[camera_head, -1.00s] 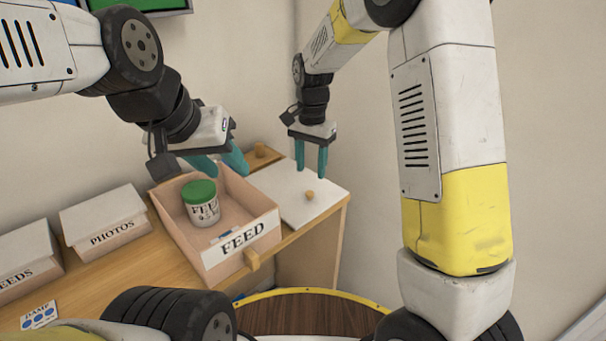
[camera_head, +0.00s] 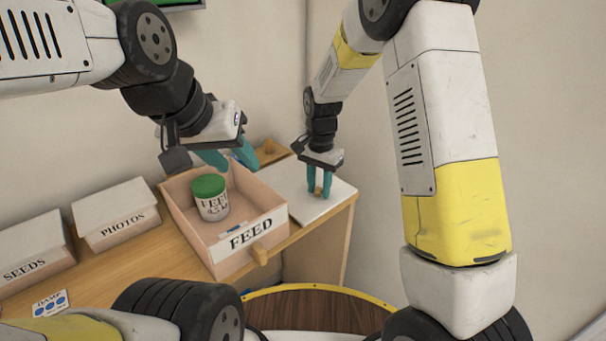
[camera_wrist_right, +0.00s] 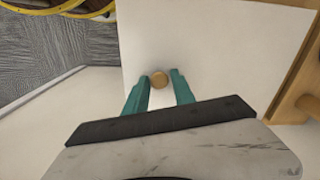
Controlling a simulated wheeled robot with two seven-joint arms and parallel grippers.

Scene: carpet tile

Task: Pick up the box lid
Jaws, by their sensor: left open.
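The box lid (camera_head: 290,197) is a flat white panel with a small round wooden knob (camera_wrist_right: 158,79). It lies flat on the desk to the right of the open box (camera_head: 188,232) labelled FEED. My right gripper (camera_head: 319,192) points down over the lid, its teal fingers on either side of the knob. The right wrist view also shows the knob between the fingertips, with hardly any gap; firm contact cannot be made out. My left gripper (camera_head: 230,160) is open and empty above the back of the box. A jar (camera_head: 212,202) with a green top stands inside the box.
Closed boxes labelled PHOTOS (camera_head: 116,213) and SEEDS (camera_head: 33,250) stand to the left on the desk. A card marked DAMP (camera_head: 50,303) lies at the front left. A wooden piece (camera_head: 271,151) lies behind the lid. A wall is close behind.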

